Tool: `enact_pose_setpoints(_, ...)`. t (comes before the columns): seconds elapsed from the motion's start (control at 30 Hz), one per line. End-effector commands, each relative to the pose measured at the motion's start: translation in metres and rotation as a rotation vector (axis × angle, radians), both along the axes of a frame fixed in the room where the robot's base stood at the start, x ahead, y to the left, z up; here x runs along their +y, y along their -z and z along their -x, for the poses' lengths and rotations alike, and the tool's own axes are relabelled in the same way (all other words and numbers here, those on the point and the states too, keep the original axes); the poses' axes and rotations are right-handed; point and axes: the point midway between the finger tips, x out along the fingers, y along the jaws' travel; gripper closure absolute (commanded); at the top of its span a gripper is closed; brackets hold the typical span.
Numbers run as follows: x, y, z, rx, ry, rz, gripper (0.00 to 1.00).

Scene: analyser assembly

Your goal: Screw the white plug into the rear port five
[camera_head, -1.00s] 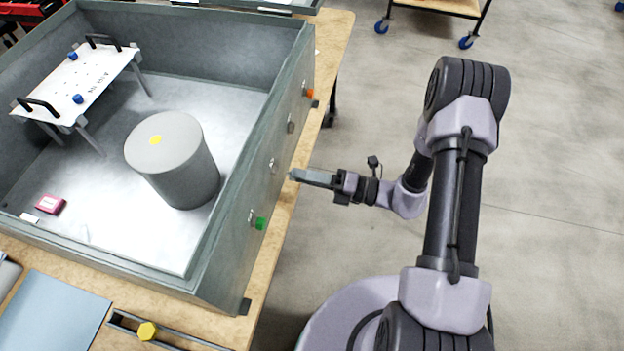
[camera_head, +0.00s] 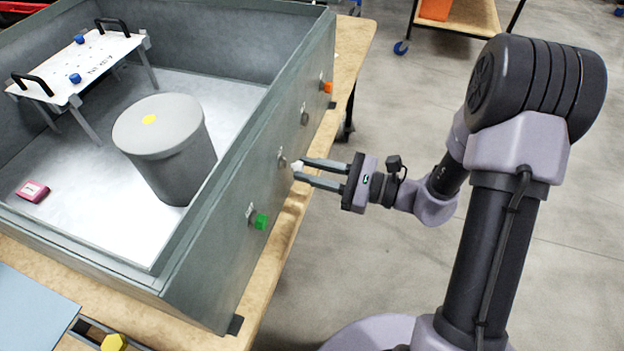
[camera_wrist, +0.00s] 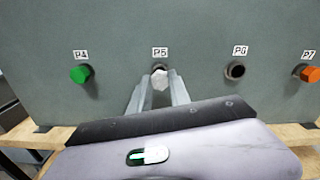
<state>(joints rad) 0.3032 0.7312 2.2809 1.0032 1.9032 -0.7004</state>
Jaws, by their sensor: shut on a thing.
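The white plug (camera_wrist: 160,80) is between my gripper's fingertips (camera_wrist: 159,88) in the wrist view, straight in front of the port labelled P5 (camera_wrist: 159,68). My gripper is shut on it. The plug covers most of the port; a dark rim shows above it. I cannot tell how deep the plug sits in the port. In the head view my gripper (camera_head: 298,169) reaches level from the right to the outer wall of the grey housing (camera_head: 262,200). The plug (camera_head: 298,165) is a small pale spot at the fingertips, close to the wall.
A green plug (camera_wrist: 80,74) fills P4 on the left, and an orange plug (camera_wrist: 310,74) is at P7. P6 (camera_wrist: 236,70) is an open dark hole. A grey cylinder (camera_head: 190,160) stands inside the housing. The floor on the right is clear around my arm.

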Motion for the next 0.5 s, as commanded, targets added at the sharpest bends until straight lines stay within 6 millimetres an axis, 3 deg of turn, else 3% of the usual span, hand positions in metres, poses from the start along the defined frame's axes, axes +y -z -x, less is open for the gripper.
enact_pose_setpoints(0.2, 0.0021, -0.0010, -0.0010, -0.264, 0.000, 0.096, 1.00)
enact_pose_setpoints(0.5, 0.0022, -0.0007, -0.0011, -0.290, 0.000, 0.105, 1.00)
